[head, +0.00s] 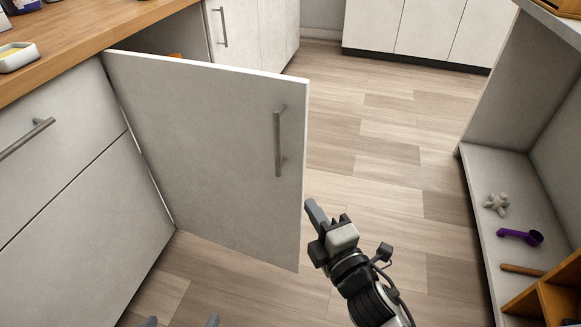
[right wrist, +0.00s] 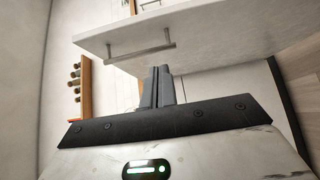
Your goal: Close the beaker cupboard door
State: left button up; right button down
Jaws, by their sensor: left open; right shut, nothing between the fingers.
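The white cupboard door (head: 205,150) stands wide open in the head view, hinged at its left side. Its grey bar handle (head: 279,142) is near the free right edge. My right gripper (head: 315,212) is shut and empty, just right of the door's free edge and below the handle; I cannot tell whether it touches. In the right wrist view, its fingers (right wrist: 158,86) point toward a pale panel (right wrist: 215,38) with a bar handle (right wrist: 140,52). My left gripper (head: 181,322) is open; only its fingertips show at the bottom edge, below the door.
A wooden counter (head: 85,40) runs above the drawers (head: 60,130) at the left. An open grey shelf unit (head: 478,180) at the right holds a purple scoop (head: 520,237) and small items. The wooden floor (head: 380,150) between is clear.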

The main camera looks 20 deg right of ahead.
send_near(293, 154)
jog(key=w+a, duration=0.3)
jog(key=shift+w+d, duration=0.8)
jog(key=shift+w, duration=0.25)
jog(key=shift+w+d, duration=0.35)
jog(key=shift+w, duration=0.1)
jog(key=shift+d, duration=0.1)
